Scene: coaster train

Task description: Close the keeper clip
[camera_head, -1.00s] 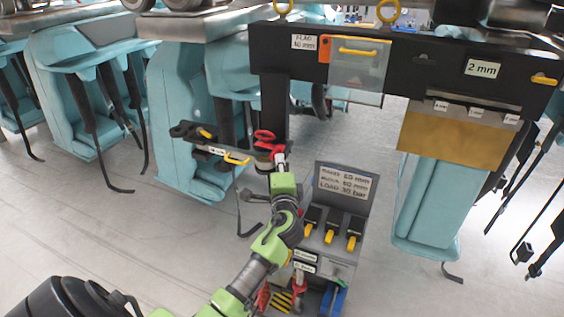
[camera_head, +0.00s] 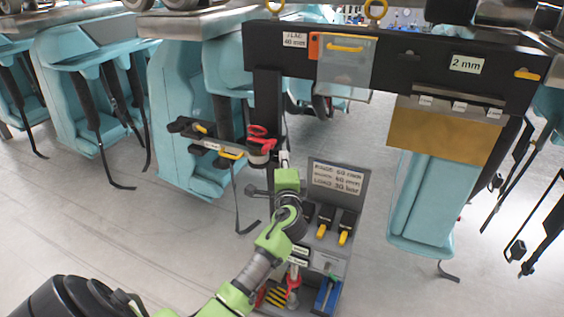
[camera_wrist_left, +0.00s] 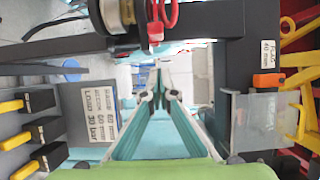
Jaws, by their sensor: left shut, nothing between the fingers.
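A red clip-like part (camera_head: 262,137) sits at the right end of a dark bracket arm (camera_head: 212,145), beside the black upright; I take it to be the keeper clip, but cannot tell for sure. It also shows as a red loop at the top of the left wrist view (camera_wrist_left: 165,15). Whether it is open or closed is not clear. My left gripper (camera_head: 284,158) is just right of and below the red part, apart from it, shut and empty. Its fingers (camera_wrist_left: 158,92) point away in the left wrist view. My right gripper is not in view.
A black crossbeam (camera_head: 400,55) carries a clear flap (camera_head: 346,68) with a yellow handle. A grey panel box (camera_head: 340,180) with yellow-tipped levers stands below right of the gripper. Teal seats (camera_head: 180,120) are at left. Floor at left is clear.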

